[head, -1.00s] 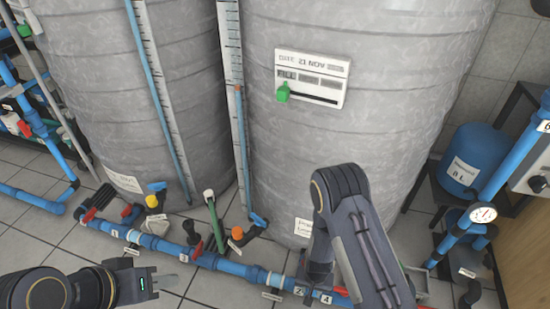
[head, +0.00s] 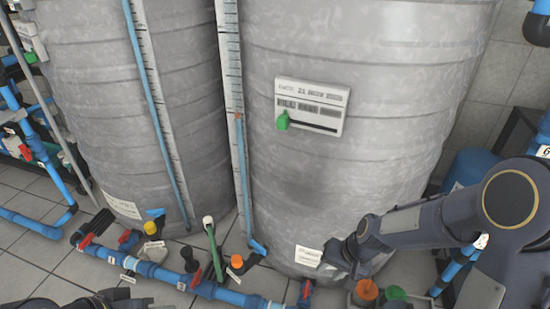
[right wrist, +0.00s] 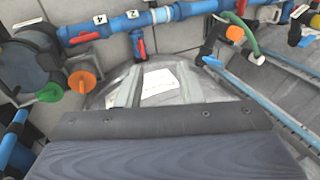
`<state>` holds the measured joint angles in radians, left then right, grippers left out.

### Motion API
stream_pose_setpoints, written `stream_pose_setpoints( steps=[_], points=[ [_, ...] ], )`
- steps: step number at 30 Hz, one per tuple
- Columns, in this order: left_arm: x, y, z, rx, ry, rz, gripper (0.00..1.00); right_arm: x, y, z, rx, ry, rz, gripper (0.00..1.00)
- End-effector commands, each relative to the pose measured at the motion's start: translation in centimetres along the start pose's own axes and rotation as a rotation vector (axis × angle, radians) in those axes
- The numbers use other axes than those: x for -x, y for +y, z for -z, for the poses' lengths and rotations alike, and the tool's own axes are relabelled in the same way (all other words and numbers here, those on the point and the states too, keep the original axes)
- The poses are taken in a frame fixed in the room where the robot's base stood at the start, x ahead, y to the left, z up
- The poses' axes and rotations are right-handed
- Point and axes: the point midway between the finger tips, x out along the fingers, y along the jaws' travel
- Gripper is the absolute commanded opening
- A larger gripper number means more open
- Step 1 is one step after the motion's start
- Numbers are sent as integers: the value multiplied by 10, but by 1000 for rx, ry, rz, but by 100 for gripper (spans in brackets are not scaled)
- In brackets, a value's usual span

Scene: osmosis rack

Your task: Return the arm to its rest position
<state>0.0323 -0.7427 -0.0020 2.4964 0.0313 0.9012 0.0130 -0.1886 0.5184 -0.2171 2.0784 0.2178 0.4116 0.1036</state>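My right arm (head: 430,222) comes in from the right edge and reaches across the lower front of the right tank (head: 330,190). Its gripper (head: 338,258) is by the small white label (head: 308,256) low on that tank. In the right wrist view, two pale fingers of the gripper (right wrist: 160,88) stand apart, with the label seen between them and nothing held. I cannot tell whether the gripper touches the tank. My left gripper (head: 150,303) barely shows at the bottom edge, and its fingers are unclear.
Blue pipes (head: 155,272) with red-handled valves run along the floor before the tanks. An orange knob (head: 367,289) and a green knob (head: 395,292) stand just below my right gripper. A blue vessel (head: 470,168) is partly hidden behind my right arm.

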Motion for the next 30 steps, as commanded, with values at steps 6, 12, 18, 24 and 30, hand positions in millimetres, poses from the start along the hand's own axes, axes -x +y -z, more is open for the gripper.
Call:
stream_pose_setpoints(
  steps=[6, 12, 18, 24, 30],
  points=[
    [0, 0, 0, 0, 0, 0, 34, 106, 3, -28, 55, 91, 109, 34],
    [0, 0, 0, 0, 0, 0, 34, 170, 18, -74, 127, 181, 141, 34],
    [0, 0, 0, 0, 0, 0, 34, 196, 32, -111, 177, 251, 129, 34],
    [0, 0, 0, 0, 0, 0, 34, 208, 43, -138, 210, 307, 103, 34],
    [25, 12, 13, 0, 0, 0, 34, 238, 38, -148, 222, 327, 85, 34]
  ],
)
